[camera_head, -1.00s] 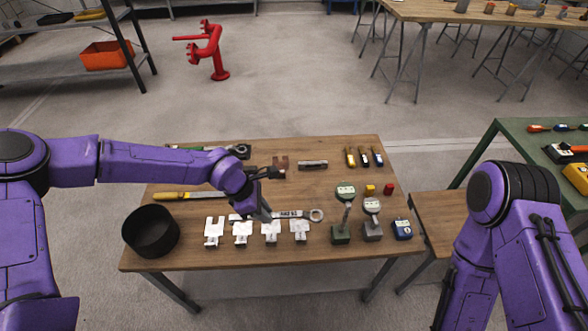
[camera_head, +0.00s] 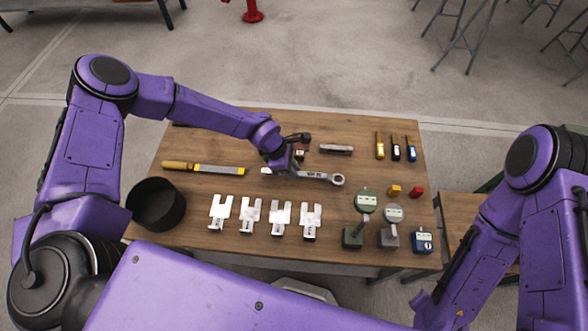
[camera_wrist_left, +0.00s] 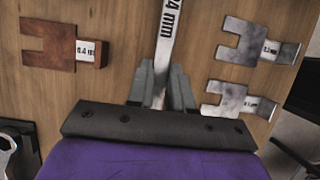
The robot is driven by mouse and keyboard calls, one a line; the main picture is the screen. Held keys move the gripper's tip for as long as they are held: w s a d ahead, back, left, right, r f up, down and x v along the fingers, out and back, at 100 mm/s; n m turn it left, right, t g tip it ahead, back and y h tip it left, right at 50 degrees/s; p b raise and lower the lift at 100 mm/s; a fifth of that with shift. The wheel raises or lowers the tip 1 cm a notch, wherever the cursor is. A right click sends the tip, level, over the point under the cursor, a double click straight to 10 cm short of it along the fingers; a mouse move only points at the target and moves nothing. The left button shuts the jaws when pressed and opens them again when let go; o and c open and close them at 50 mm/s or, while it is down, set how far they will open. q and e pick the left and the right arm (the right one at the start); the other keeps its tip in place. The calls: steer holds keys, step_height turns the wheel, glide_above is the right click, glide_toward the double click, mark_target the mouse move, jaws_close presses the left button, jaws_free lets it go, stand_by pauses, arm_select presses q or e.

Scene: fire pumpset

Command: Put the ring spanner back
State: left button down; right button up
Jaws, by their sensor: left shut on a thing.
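The ring spanner (camera_head: 322,177) is a long silver tool with a ring at its right end. In the head view it lies crosswise over the middle of the table, behind the white forked pieces. My left gripper (camera_head: 284,168) is shut on its shaft, left of the ring. In the left wrist view the spanner (camera_wrist_left: 172,35), marked 24 mm, runs up from between the fingers of my left gripper (camera_wrist_left: 162,85). The gripper hides part of the shaft. I cannot tell how high it is above the table. My right gripper is out of view.
The wooden table (camera_head: 330,240) holds a black round bin (camera_head: 157,204), a yellow-handled file (camera_head: 203,168), several white forked pieces (camera_head: 280,217), digital gauges (camera_head: 366,205) and small coloured tools (camera_head: 396,148). A brown forked piece (camera_wrist_left: 60,45) lies left of the spanner in the wrist view.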

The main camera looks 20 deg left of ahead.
arm_select(q)
steer(key=shift+f, duration=0.7)
steer(key=shift+s, duration=0.1)
steer(key=shift+r, duration=0.1)
steer(key=c, duration=1)
jaws_free()
steer(key=shift+a+r, duration=0.15)
steer(key=shift+r, duration=0.1)
steer(key=b+v, duration=0.1)
steer(key=v, duration=1)
steer(key=shift+r+b, duration=0.2)
steer(key=shift+b, duration=0.2)
